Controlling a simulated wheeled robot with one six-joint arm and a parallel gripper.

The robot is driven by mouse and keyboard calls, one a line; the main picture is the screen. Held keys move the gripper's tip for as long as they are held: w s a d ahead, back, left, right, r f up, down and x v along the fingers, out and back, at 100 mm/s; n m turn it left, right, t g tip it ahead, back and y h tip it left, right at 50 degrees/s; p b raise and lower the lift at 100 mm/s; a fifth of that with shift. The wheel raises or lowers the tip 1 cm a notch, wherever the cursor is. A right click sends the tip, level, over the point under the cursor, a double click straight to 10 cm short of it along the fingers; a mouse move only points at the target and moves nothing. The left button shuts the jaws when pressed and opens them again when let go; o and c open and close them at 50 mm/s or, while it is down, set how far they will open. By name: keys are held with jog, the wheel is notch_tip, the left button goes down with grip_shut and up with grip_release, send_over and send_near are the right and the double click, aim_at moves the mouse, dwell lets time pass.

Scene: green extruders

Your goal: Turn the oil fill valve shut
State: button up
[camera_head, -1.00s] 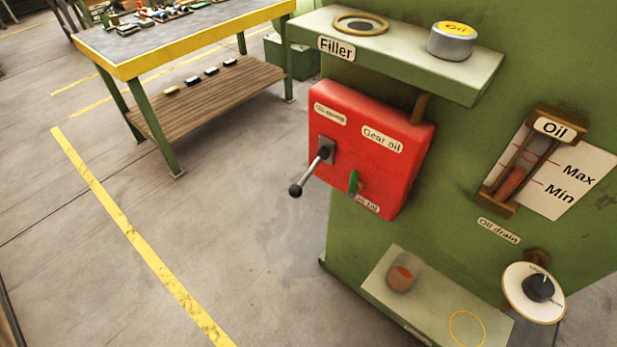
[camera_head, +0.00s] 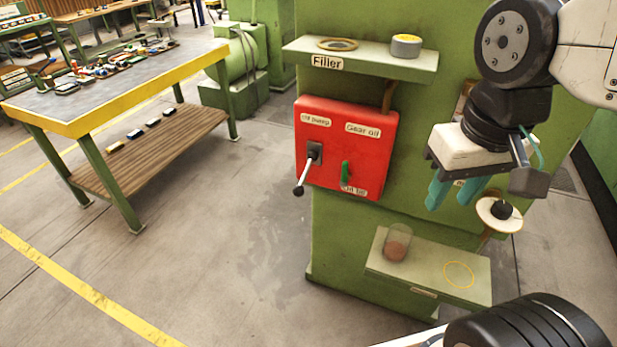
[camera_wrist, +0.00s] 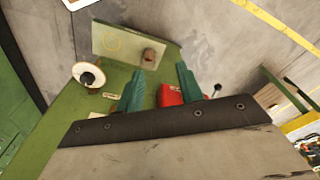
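The red gear oil box (camera_head: 375,150) is on the front of the green machine. A small green valve handle (camera_head: 345,172) stands roughly upright low on the box, just above a label that seems to read "Oil fill". My gripper (camera_head: 453,197) has two teal fingers, apart and empty. It hangs to the right of the red box, touching nothing that I can see. In the wrist view my open gripper (camera_wrist: 159,70) points at the machine front. Part of the red box (camera_wrist: 170,95) shows between and behind the fingers; the green handle cannot be made out there.
A black-knobbed lever (camera_head: 308,172) sticks out left of the handle. A lower shelf (camera_head: 380,262) holds a cup (camera_head: 397,243). The filler shelf (camera_head: 385,62) juts out above. Open floor lies to the left.

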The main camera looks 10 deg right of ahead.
jog(key=w+f+m+h, duration=0.2)
jog(key=w+f+m, duration=0.15)
jog(key=w, duration=0.95)
jog(key=m+t+h, duration=0.1)
jog(key=m+t, duration=0.1)
jog(key=m, duration=0.3)
send_over(346, 171)
jog(key=a, duration=0.2)
jog(key=f, duration=0.6)
jog(key=s+f, duration=0.1)
jog(key=f, duration=0.3)
jog(key=shift+d, duration=0.2)
jog(key=shift+m, duration=0.25)
jog(key=x, duration=0.7)
jog(key=shift+w+d+f, duration=0.1)
jog(key=shift+w+f, duration=0.05)
jog(key=shift+f, duration=0.3)
grip_shut()
